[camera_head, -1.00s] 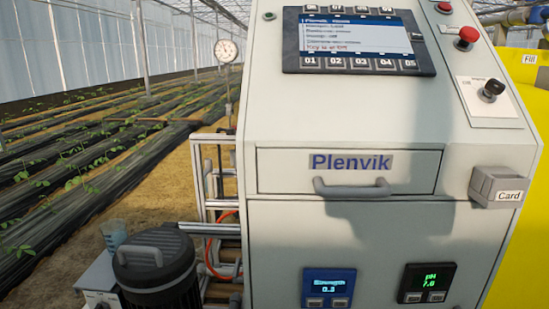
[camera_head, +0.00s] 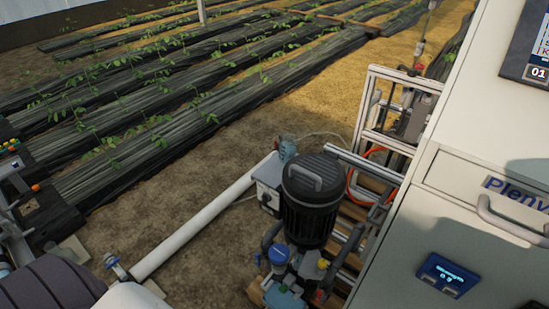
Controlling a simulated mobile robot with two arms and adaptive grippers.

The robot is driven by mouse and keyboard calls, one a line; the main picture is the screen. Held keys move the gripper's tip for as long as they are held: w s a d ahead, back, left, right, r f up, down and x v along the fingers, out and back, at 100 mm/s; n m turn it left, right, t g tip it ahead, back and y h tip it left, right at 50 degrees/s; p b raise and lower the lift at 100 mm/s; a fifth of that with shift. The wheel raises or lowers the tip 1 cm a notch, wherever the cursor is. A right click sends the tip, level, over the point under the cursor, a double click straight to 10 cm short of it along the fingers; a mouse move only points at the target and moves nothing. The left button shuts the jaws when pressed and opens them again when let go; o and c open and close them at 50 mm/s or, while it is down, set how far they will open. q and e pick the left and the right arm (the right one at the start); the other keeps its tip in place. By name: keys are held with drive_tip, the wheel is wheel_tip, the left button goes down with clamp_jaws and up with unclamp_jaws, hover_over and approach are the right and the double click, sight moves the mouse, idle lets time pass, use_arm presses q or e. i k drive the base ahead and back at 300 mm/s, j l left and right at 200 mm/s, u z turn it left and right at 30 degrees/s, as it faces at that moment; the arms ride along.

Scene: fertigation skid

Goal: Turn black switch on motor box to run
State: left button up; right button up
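The motor box (camera_head: 266,174) is a small light grey box on the left side of a black ribbed motor (camera_head: 310,198) with a grey handle on its domed top. A small dark spot on the box's front, which looks like the black switch (camera_head: 265,198), shows low on it. The switch's position and any lettering are too small to read. A blue-grey part (camera_head: 287,147) shows just behind the box. Neither of my grippers is in view.
The grey Plenvik cabinet (camera_head: 440,225) with a drawer handle and blue display (camera_head: 447,275) stands on the right. A white pipe (camera_head: 195,224) runs to the lower left. Blue-capped fittings (camera_head: 278,254) stand before the motor. Bare soil lies left of it.

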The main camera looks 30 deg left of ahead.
sight(265, 198)
drive_tip(key=u, duration=1.05)
drive_tip(key=j, duration=0.2)
